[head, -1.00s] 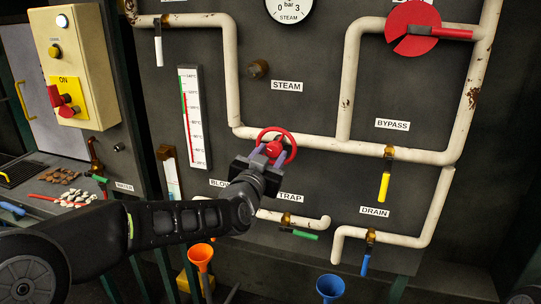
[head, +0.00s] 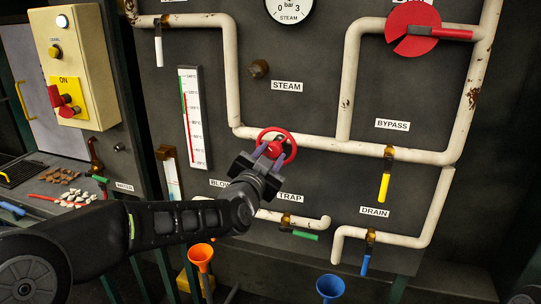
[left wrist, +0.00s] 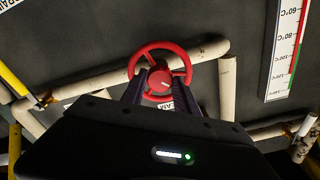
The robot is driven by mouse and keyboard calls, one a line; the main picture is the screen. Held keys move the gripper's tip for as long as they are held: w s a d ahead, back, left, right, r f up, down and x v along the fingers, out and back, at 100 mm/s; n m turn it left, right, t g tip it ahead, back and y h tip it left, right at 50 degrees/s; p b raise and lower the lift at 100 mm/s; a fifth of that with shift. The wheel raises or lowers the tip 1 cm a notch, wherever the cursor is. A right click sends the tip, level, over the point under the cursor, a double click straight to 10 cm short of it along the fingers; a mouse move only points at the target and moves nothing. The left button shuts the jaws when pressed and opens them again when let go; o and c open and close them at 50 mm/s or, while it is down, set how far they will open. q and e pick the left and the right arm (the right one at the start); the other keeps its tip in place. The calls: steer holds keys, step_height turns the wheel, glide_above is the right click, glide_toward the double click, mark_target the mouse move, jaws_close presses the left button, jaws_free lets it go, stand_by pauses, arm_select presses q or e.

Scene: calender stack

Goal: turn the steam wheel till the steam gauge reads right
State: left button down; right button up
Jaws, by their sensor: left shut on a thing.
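The red steam wheel (head: 276,145) sits on the pale pipe below the STEAM label. It also shows in the left wrist view (left wrist: 160,50), with its red hub and spokes. My left gripper (head: 266,153) is at the wheel's lower left, its two fingers shut on it. In the left wrist view my left gripper (left wrist: 159,84) reaches the wheel from below, one finger on each side of the hub. The steam gauge (head: 289,8) is at the top edge of the head view, cut off; 0, 3 and "bar" show, but its needle does not. My right gripper is not in view.
A red disc with a red handle (head: 413,28) is at the upper right. A yellow bypass lever (head: 384,187), a blue drain lever (head: 368,258) and a green trap lever (head: 304,235) are on nearby pipes. Orange (head: 201,256) and blue funnels (head: 330,287) stand below.

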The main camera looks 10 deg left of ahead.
arm_select(q)
steer(key=c, duration=0.9)
jaws_free()
steer(key=s, duration=0.5)
steer(key=s+b, duration=0.1)
steer(key=s, duration=0.1)
steer(key=shift+s+a, duration=0.25)
steer(key=shift+s, duration=0.15)
